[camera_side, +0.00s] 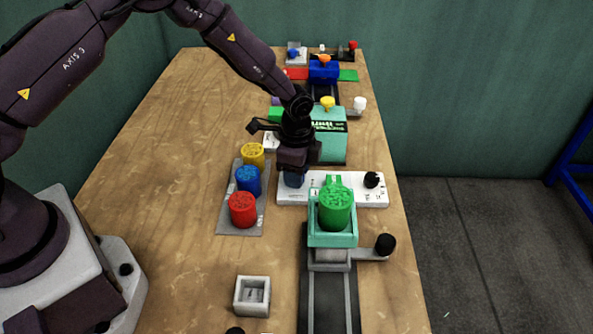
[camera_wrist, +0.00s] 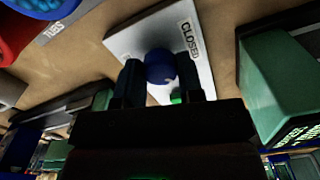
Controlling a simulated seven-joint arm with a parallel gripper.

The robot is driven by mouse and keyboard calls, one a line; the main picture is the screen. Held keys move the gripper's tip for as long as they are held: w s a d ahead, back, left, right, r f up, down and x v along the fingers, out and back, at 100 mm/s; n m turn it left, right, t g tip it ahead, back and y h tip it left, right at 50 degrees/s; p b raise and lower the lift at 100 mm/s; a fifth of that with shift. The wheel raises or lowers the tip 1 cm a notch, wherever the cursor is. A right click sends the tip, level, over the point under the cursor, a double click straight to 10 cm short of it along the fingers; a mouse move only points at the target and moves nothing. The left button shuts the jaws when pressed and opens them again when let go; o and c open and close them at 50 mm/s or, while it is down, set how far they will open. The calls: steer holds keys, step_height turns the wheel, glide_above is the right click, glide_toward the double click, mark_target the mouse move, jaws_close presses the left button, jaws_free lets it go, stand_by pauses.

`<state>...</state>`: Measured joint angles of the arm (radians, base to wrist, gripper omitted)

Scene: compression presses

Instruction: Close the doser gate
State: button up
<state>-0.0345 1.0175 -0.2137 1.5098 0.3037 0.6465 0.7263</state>
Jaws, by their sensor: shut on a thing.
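A blue knob (camera_wrist: 161,67) stands over a white plate (camera_wrist: 130,40) with a CLOSED label (camera_wrist: 190,40). My gripper (camera_wrist: 160,78) has its two dark fingers on either side of this knob and is shut on it. In the side view my gripper (camera_side: 293,176) reaches down to the left end of the white plate (camera_side: 345,196), where a bit of blue shows beneath it. The gate itself cannot be clearly made out. The far part of the plate is hidden behind my gripper in the wrist view.
A green cup (camera_side: 335,210) sits in a teal holder in front of the plate. A black knob (camera_side: 372,180) is at the plate's right. Red (camera_side: 242,210), blue (camera_side: 248,181) and yellow (camera_side: 253,155) cups stand on a grey tray to the left. A teal machine (camera_side: 330,150) stands behind.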

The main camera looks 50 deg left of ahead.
steer(key=n, duration=1.1)
steer(key=shift+r+n, duration=0.1)
steer(key=shift+n, duration=0.3)
stand_by(0.3)
steer(key=o, duration=0.9)
step_height(320, 180, up, 13)
steer(key=shift+f, duration=0.1)
